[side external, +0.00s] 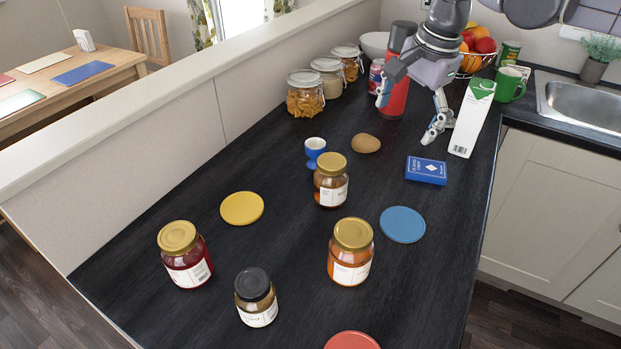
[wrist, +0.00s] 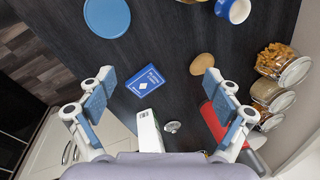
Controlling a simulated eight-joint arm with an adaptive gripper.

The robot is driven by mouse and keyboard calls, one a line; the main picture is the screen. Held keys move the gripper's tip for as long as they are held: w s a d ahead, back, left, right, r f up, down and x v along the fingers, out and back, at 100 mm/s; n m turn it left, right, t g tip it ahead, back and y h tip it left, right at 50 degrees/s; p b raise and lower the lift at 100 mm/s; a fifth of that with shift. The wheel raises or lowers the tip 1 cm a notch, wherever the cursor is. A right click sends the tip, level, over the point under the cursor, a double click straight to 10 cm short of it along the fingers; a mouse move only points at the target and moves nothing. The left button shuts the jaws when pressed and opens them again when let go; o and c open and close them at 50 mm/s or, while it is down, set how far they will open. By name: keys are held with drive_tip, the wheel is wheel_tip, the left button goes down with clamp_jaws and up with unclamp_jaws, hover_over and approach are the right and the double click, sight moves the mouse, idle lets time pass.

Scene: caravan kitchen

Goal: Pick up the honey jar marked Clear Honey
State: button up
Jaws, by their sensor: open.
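Several jars stand upright on the dark worktop in the side external view, their label words too small to read. One has a gold lid and amber-brown contents (side external: 331,182), beside the egg cup. Another gold-lidded jar holds orange contents (side external: 351,253). A third gold-lidded jar is dark red (side external: 187,256), and a black-lidded jar (side external: 256,298) is brown. I cannot tell which is marked Clear Honey. My gripper (side external: 410,112) is open and empty at the back of the worktop, away from these jars. Its spread fingers show in the wrist view (wrist: 156,98).
A white carton (side external: 472,120) and red cylinder (side external: 396,98) stand close to the fingers. Yellow (side external: 242,208), blue (side external: 403,225) and red (side external: 351,341) discs lie flat.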

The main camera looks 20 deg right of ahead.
sight(331, 178)
drive_tip(key=w+a+f+m, duration=0.1)
drive_tip(key=a+m, duration=0.1)
drive_tip(key=a, duration=0.1)
drive_tip(key=w+a+f+m+g, duration=0.1)
drive_tip(key=a+m, duration=0.1)
drive_tip(key=a, duration=0.2)
drive_tip(key=w+a+f+m+g, duration=0.1)
drive_tip(key=a+f+m, duration=0.1)
drive_tip(key=a, duration=0.2)
drive_tip(key=shift+w+a+f+h, duration=0.1)
drive_tip(key=shift+w+a+h, duration=0.15)
drive_tip(key=shift+w+h, duration=0.15)
drive_tip(key=shift+m, duration=0.3)
drive_tip(key=shift+w+a+f, duration=0.1)
drive_tip(key=shift+f, duration=5.35)
drive_tip(key=c, duration=1.6)
